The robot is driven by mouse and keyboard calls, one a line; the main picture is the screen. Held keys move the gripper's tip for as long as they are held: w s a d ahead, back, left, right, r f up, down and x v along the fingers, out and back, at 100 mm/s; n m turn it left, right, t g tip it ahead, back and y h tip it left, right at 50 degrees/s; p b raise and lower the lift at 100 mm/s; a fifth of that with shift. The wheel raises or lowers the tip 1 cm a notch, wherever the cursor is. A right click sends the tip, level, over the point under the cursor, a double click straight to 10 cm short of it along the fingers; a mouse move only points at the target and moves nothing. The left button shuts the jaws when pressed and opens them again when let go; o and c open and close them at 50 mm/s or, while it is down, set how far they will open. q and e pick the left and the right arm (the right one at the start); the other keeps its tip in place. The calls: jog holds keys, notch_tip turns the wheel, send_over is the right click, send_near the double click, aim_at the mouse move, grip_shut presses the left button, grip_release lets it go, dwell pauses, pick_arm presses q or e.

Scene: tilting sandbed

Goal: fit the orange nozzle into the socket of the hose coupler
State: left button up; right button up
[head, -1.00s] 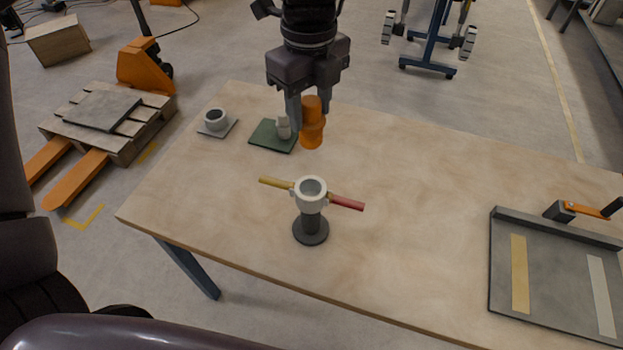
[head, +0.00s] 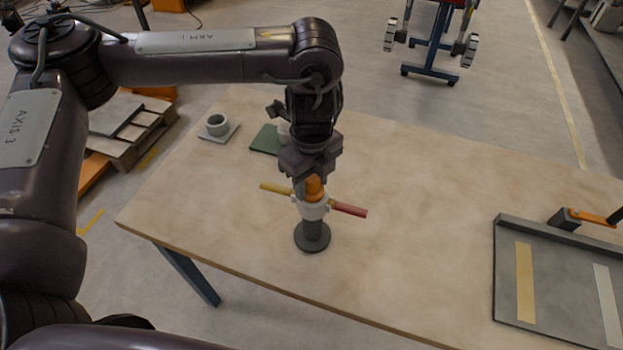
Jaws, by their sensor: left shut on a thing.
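The hose coupler (head: 312,211) stands upright on a round dark base (head: 312,237) on the table. It has a white ring-shaped head with a yellow arm (head: 276,188) to the left and a red arm (head: 349,209) to the right. The orange nozzle (head: 314,188) is upright at the mouth of the coupler's socket, and its lower end is hidden there. I cannot tell how deep it sits. My left gripper (head: 307,184) is shut on the nozzle from above and hides part of it. My right gripper is not in view.
A green plate (head: 265,140) lies behind the gripper, partly hidden. A grey ring on a square plate (head: 217,126) is at the table's back left. A grey tray (head: 508,270) with an orange-handled clamp (head: 590,217) is at the right. The table (head: 420,190) between coupler and tray is clear.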

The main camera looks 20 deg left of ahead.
pick_arm(q)
jog(key=o, duration=0.5)
jog(key=shift+s+f, duration=0.1)
jog(key=shift+f, duration=0.05)
jog(key=o, duration=0.5)
jog(key=shift+r, duration=0.3)
notch_tip(320, 180, up, 12)
jog(key=shift+f, duration=0.1)
